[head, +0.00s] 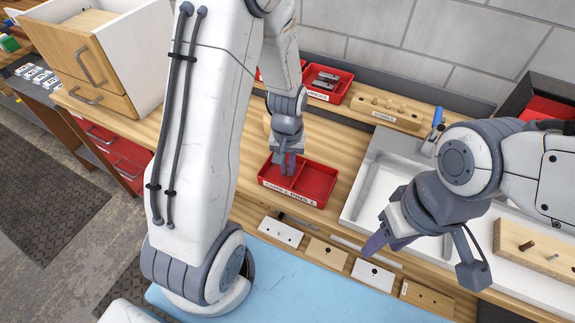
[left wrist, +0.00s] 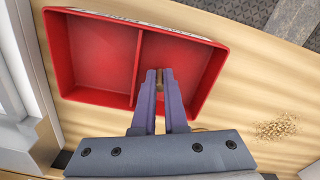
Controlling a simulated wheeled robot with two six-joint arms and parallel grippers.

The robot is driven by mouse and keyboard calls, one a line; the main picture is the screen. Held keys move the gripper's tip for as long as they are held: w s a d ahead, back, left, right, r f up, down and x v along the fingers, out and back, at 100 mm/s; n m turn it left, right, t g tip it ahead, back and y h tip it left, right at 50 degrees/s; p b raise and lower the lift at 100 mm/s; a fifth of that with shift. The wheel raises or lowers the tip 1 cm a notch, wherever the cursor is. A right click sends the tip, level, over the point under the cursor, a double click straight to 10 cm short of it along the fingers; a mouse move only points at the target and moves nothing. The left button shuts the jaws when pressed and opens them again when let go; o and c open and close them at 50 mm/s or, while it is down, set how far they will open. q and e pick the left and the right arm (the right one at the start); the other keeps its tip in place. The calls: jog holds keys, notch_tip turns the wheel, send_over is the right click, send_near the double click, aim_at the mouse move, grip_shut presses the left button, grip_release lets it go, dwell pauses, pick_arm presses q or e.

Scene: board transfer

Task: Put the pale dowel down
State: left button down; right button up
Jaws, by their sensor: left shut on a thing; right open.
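My left gripper (head: 287,164) is shut on a small pale brown piece, the dowel (left wrist: 159,78), seen between its fingertips in the left wrist view (left wrist: 160,88). In the head view the fingers hide the dowel. The fingers point down over the red two-compartment tray (head: 318,202), close to its divider, over the compartment at the left in the head view. I cannot tell how high the dowel is above the tray floor. Both compartments look empty. My right gripper (head: 377,241) is open and empty, above the front of the bench.
A wooden dowel block (head: 388,111) stands at the back, beside a red bin (head: 328,80) of metal parts. Several drilled boards lie along the front, including a white one (head: 372,274). A white tray (head: 365,197) is at the right. Wood shavings (left wrist: 277,127) lie beside the red tray.

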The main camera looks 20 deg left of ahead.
pick_arm(q)
jog(key=shift+f, duration=0.2)
jog(key=c, duration=1.2)
grip_release()
jog(key=shift+c, duration=0.2)
jog(key=shift+r, duration=0.1)
notch_tip(320, 180, up, 12)
jog(key=s+d+r+m, duration=0.2)
jog(key=s+d+m, duration=0.3)
jog(key=s+d, duration=0.2)
jog(key=s+d+r+m+h, duration=0.1)
jog(key=s+d+r+m, duration=0.1)
jog(key=s+d+m, duration=0.3)
jog(key=s+d, duration=0.3)
jog(key=s, duration=0.3)
jog(key=shift+d+r+m, duration=0.2)
jog(key=shift+r+m, duration=0.05)
jog(key=shift+m, duration=0.15)
